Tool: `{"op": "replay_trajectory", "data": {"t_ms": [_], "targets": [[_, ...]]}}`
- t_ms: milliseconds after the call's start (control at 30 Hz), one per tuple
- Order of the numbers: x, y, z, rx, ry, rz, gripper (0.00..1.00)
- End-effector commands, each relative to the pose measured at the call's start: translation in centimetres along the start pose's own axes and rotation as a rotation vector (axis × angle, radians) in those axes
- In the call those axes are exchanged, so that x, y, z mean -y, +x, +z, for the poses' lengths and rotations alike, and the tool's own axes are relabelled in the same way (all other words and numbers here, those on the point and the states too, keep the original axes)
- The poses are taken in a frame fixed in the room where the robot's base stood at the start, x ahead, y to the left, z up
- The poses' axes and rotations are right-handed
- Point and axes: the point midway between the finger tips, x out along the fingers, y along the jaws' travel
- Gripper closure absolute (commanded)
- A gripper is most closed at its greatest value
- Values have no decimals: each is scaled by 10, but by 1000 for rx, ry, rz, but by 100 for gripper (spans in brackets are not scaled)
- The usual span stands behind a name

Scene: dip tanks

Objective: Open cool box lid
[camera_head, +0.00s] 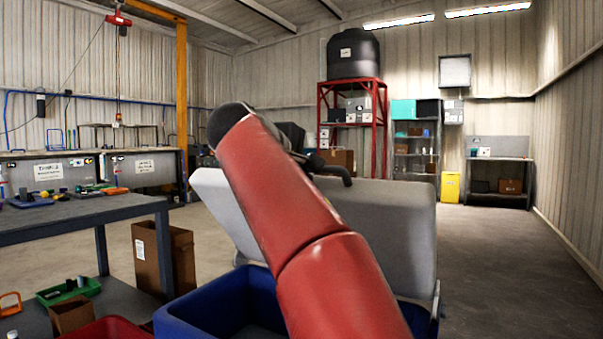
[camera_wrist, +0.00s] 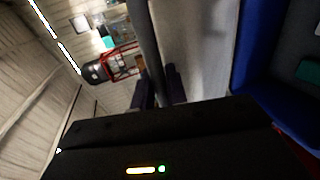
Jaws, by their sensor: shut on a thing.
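The cool box has a blue body (camera_head: 202,308) and a pale grey lid (camera_head: 390,215). The lid stands raised and steeply tilted at the far side of the body, so the box is open at the top. In the wrist view the lid (camera_wrist: 195,45) lies beside the blue wall (camera_wrist: 255,50). My gripper (camera_wrist: 160,88) is shut at the lid's edge, by a dark bar (camera_wrist: 145,40) along it. In the head view my red arm hides the middle of the lid and box, and most of my gripper (camera_head: 335,170).
A grey workbench (camera_head: 90,212) with tools stands at the left, with a brown carton (camera_head: 150,260) by it. A green tray (camera_head: 68,291) and a red bin (camera_head: 108,329) are at the lower left. The floor at the right (camera_head: 510,260) is clear.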

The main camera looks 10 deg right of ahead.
Motion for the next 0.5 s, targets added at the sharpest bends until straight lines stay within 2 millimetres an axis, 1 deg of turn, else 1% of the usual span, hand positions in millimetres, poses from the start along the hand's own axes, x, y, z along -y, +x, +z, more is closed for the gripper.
{"op": "replay_trajectory", "data": {"t_ms": [267, 300, 500], "targets": [[-1, 0, 0, 0, 0, 2, 100], [-1, 0, 0, 0, 0, 2, 82], [0, 0, 0, 0, 0, 1, 81]]}}
